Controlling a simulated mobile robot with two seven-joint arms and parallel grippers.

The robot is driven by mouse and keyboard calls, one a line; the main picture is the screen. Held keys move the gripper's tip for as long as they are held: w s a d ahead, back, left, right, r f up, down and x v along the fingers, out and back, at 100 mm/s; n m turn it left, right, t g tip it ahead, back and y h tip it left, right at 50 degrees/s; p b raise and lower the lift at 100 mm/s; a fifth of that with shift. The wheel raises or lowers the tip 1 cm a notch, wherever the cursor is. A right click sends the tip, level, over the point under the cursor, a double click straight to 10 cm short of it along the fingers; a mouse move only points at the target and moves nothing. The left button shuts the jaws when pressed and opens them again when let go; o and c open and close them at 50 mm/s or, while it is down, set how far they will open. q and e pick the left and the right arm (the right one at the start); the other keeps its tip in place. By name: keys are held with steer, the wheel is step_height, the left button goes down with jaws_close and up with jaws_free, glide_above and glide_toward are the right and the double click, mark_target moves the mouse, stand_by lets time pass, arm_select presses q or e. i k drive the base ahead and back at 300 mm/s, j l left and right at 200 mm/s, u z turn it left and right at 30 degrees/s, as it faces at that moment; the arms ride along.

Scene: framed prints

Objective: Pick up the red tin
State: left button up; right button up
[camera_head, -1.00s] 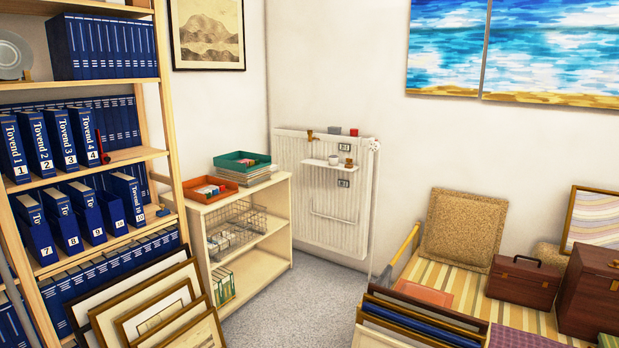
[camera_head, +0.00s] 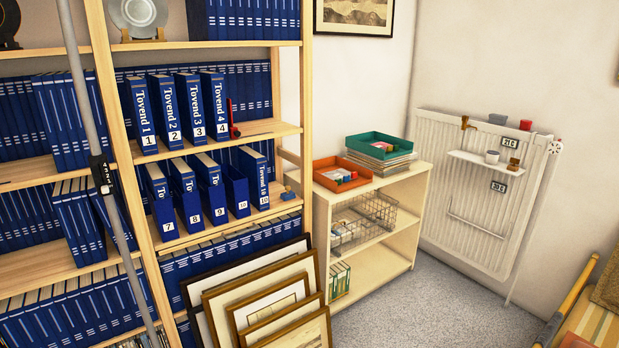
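A small red block-shaped item (camera_head: 525,125) stands on top of the white radiator (camera_head: 485,190) at the right; it may be the red tin, but it is too small to tell. A thin red object (camera_head: 233,118) stands on the bookcase shelf beside the binder marked 4; its kind is unclear. Neither of my grippers is in view.
A tall wooden bookcase (camera_head: 305,85) of blue binders fills the left. Framed prints (camera_head: 262,300) lean before it. A low cabinet (camera_head: 425,190) bears an orange tray (camera_head: 342,175) and a green tray (camera_head: 378,145). Grey carpet (camera_head: 430,310) lies clear in front.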

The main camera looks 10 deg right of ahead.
mark_target(525, 125)
steer(key=i+z, duration=0.45)
steer(key=i, duration=0.25)
steer(key=i+j+z, duration=0.25)
steer(key=i+z, duration=0.15)
steer(key=i, duration=0.25)
